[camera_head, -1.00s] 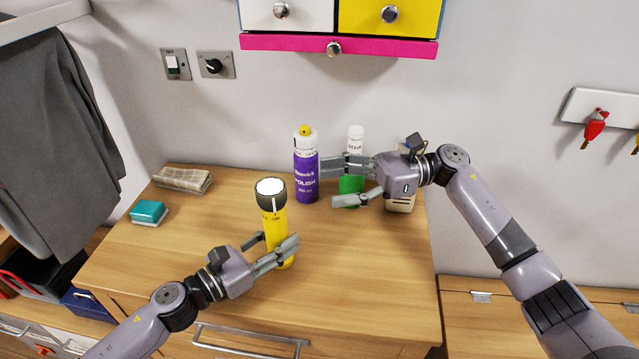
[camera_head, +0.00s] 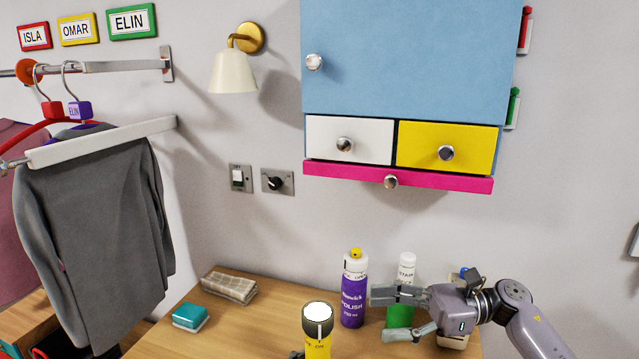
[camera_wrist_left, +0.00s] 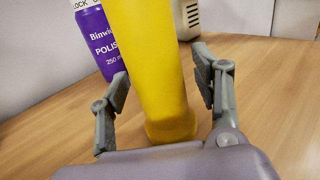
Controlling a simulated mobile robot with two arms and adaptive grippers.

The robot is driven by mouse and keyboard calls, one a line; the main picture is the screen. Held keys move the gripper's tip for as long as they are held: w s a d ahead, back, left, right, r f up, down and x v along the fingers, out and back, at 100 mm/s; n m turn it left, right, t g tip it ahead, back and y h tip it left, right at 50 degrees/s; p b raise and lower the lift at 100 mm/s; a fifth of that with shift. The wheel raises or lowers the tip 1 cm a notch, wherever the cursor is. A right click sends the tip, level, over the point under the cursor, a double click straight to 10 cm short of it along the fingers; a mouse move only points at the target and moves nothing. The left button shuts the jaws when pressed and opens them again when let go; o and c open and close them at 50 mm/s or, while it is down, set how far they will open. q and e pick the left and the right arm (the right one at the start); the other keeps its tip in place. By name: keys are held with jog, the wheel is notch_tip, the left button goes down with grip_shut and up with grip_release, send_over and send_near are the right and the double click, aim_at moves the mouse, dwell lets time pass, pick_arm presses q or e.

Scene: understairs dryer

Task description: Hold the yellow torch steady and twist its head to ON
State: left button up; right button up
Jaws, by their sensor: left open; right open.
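The yellow torch (camera_head: 318,347) stands upright at the bottom edge of the head view, its black head (camera_head: 318,324) up with a pale lens on top; its lower body is cut off there. In the left wrist view the torch's yellow body (camera_wrist_left: 150,65) stands between the spread fingers of my left gripper (camera_wrist_left: 165,95), with gaps beside it. Only a sliver of the left gripper shows in the head view. My right gripper (camera_head: 398,314) is open, to the right of the torch, its fingers pointing left in front of the green and white bottle. Nothing is between its fingertips.
A purple polish can (camera_head: 353,295) stands behind and right of the torch, close to the right gripper. A white-and-green stain bottle (camera_head: 406,270) is beside it. A folded cloth (camera_head: 229,286) and teal sponge (camera_head: 190,316) lie left on the wooden top (camera_head: 262,322). Drawers (camera_head: 349,140) hang above.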

pick_arm(q)
jog(key=v, duration=1.1)
jog(key=shift+s+a, duration=0.15)
jog(key=shift+a, duration=0.1)
jog(key=b+v, duration=0.4)
jog(key=v, duration=0.5)
jog(key=shift+s+a, duration=0.15)
jog(key=shift+a, duration=0.05)
pick_arm(e)
notch_tip(320, 180, down, 4)
pick_arm(q)
jog(key=shift+f, duration=0.1)
pick_arm(e)
jog(key=shift+d, duration=0.1)
